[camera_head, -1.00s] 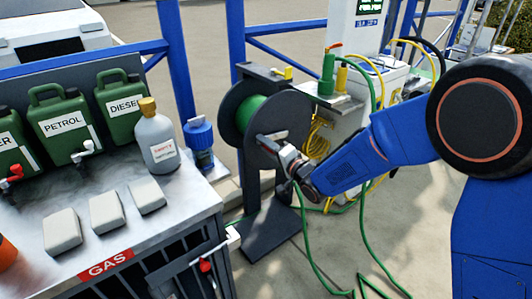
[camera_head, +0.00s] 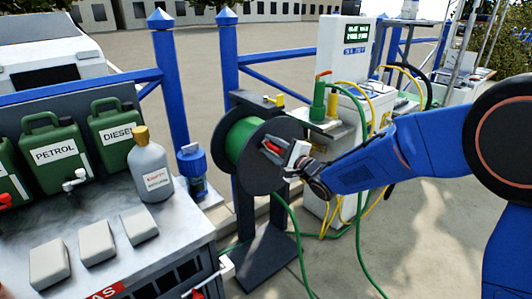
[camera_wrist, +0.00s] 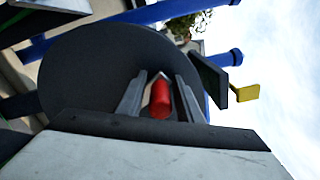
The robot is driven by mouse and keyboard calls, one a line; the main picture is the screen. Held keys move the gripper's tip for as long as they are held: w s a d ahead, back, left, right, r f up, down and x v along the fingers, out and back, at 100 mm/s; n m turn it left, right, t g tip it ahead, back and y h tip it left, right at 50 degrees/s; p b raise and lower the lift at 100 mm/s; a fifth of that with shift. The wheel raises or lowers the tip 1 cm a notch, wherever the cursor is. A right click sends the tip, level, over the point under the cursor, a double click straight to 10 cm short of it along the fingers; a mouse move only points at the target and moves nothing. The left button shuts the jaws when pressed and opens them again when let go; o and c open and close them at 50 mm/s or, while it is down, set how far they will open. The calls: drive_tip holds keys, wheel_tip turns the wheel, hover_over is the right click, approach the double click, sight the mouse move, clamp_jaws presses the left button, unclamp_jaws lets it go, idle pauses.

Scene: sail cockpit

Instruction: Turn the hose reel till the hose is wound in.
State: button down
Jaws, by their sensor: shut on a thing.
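The hose reel (camera_head: 262,172) stands on a dark post, with green hose wound around its drum (camera_head: 240,138) between dark round flanges. My gripper (camera_head: 274,150) is at the front flange, its fingers on either side of the reel's red handle. In the wrist view, my gripper (camera_wrist: 158,100) is shut on the red handle (camera_wrist: 160,100), with the dark flange (camera_wrist: 100,65) behind it. The loose green hose (camera_head: 298,235) hangs from the reel and runs over the ground to the right.
A bench with green jerrycans (camera_head: 55,150) and a grey bottle (camera_head: 150,165) stands at the left. A white service pedestal (camera_head: 345,60) with yellow hoses stands behind my arm. Blue railings (camera_head: 228,60) run behind the reel. The paving at the right front is clear.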

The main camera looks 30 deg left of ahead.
drive_tip(key=shift+w+d, duration=0.4)
drive_tip(key=shift+w, duration=0.35)
drive_tip(key=shift+f, duration=0.15)
drive_tip(key=c, duration=1.6)
unclamp_jaws()
drive_tip(key=shift+c, duration=0.2)
drive_tip(key=shift+o, duration=0.5)
drive_tip(key=shift+w+f, duration=0.15)
drive_tip(key=shift+s+r, duration=0.25)
drive_tip(key=shift+r, duration=0.15)
drive_tip(key=v, duration=1.7)
drive_tip(key=shift+s, duration=0.1)
